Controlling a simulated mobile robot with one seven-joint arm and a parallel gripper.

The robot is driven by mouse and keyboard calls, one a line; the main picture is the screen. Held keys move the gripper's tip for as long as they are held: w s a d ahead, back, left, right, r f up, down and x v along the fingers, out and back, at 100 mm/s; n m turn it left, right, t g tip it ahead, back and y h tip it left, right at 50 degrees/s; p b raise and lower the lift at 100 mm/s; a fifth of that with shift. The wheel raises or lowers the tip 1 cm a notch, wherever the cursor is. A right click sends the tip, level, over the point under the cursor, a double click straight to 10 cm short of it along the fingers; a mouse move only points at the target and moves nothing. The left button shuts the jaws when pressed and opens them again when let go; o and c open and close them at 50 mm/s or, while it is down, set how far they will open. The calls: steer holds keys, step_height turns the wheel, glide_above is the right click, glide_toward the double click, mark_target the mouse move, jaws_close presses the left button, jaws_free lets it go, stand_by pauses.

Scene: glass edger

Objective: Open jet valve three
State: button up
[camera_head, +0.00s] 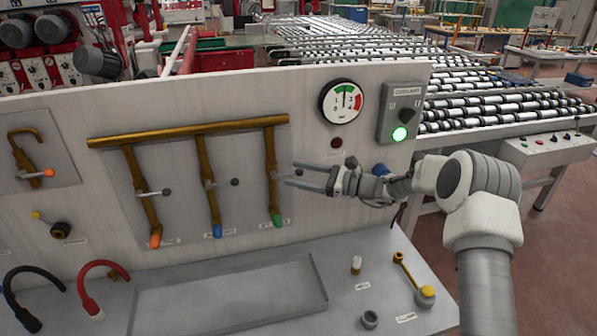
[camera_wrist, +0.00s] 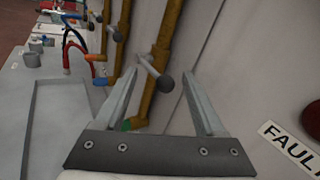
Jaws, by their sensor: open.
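Three brass jet pipes hang from a brass manifold (camera_head: 188,131) on the panel, each with a small grey lever valve. The right pipe (camera_head: 270,160) has a green tip (camera_head: 277,220); its valve lever (camera_head: 283,176) sticks out sideways toward my gripper (camera_head: 296,175). The left valve's lever (camera_head: 152,193) and the middle valve's lever (camera_head: 222,183) also point right, with ball ends. In the wrist view, my gripper (camera_wrist: 160,75) is open, and the right lever's dark ball knob (camera_wrist: 165,83) lies between its fingers. I cannot tell whether either finger touches the lever.
A gauge (camera_head: 343,102) and a switch box (camera_head: 401,112) with a lit green button are upper right on the panel. Below are a shallow tray (camera_head: 230,318), a black hose (camera_head: 35,270) and a red hose (camera_head: 103,264). A roller conveyor (camera_head: 480,100) stands behind.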

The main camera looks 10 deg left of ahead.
steer(key=shift+a, duration=0.2)
jaws_close()
stand_by(0.3)
steer(key=shift+r, duration=0.1)
stand_by(1.0)
